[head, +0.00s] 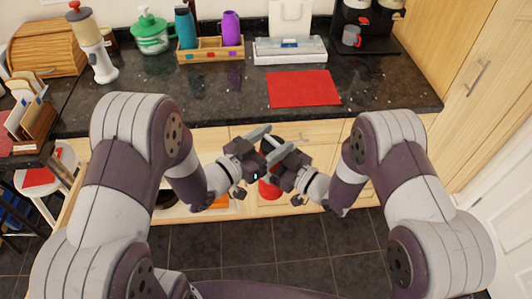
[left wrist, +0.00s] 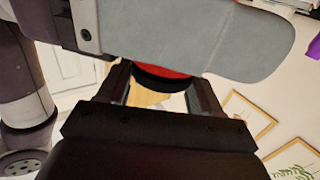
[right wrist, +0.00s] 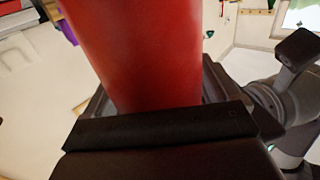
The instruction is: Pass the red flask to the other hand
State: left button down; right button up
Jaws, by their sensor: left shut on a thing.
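The red flask (head: 268,189) is held in the air between my two grippers, in front of the counter. In the head view its lower red end shows below the jaws, and the grippers hide much of the rest. My left gripper (head: 264,137) is shut on it; in the left wrist view a red and black part of the flask (left wrist: 165,77) sits between the fingers. My right gripper (head: 277,152) is around the flask, its fingers wider apart and open. The red body (right wrist: 145,55) fills much of the right wrist view.
A red mat (head: 303,88) lies bare on the dark counter (head: 210,102). Behind it stand a wooden box (head: 211,55) with a teal bottle (head: 185,28) and a purple bottle (head: 231,28), a white case (head: 290,50), and a coffee machine (head: 372,22). A stool (head: 50,170) is at left.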

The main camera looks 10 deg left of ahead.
jog(key=c, duration=0.9)
pick_arm(q)
jog(key=shift+c, duration=0.5)
grip_release()
pick_arm(e)
jog(key=shift+o, duration=0.2)
